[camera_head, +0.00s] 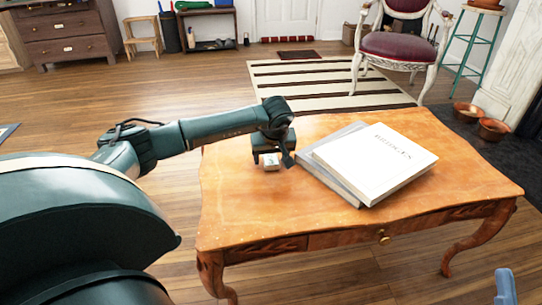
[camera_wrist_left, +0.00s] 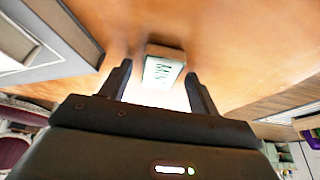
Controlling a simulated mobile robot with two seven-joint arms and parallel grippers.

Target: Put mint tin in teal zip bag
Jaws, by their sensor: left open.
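The mint tin (camera_head: 271,161), a small pale box, sits on the wooden table left of the books. In the left wrist view the tin (camera_wrist_left: 163,69) shows a whitish face with green lettering and a brown side. My left gripper (camera_head: 270,157) is over the tin, pointing down. Its two fingers (camera_wrist_left: 158,80) are apart, one on each side of the tin, with gaps showing. I cannot make out a teal zip bag in either view. My right gripper is not in view.
Two stacked books, the upper one white (camera_head: 375,162), lie close to the right of my gripper. The wooden table (camera_head: 445,180) is otherwise bare. A chair (camera_head: 400,47) and a striped rug (camera_head: 310,82) are behind it. A blue piece (camera_head: 505,287) at lower right is unclear.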

